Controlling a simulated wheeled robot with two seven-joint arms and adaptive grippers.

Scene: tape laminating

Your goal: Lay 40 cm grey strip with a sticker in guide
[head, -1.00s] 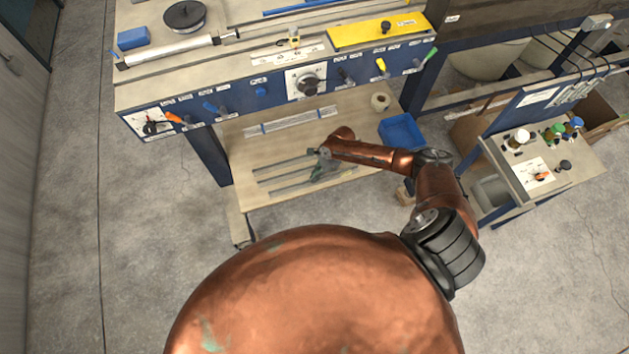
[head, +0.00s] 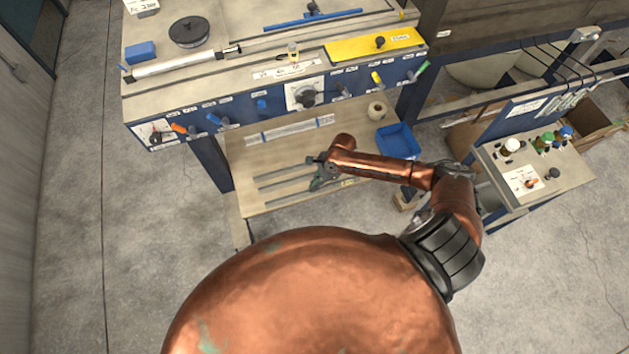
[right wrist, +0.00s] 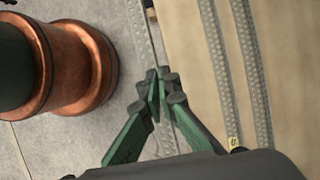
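Several grey strips lie on the lower wooden shelf (head: 235,150) in the head view, one of them the strip (head: 283,170). In the right wrist view two textured strips (right wrist: 245,60) lie side by side on the wood, and a small yellow sticker (right wrist: 235,142) shows at the end of one. My right gripper (head: 322,177) is low at the strips. In the right wrist view its green fingers (right wrist: 161,82) are closed together on another grey strip (right wrist: 139,30), near the shelf's edge. My left gripper is not in view. I cannot tell the guide for certain.
Above the shelf stands a worktop with a blue front panel (head: 235,108) of knobs and levers. A yellow plate (head: 360,46) and a black disc (head: 190,31) are on top. A blue bin (head: 397,140) and a tape roll (head: 376,110) sit at the shelf's right. Floor (head: 130,250) is open at left.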

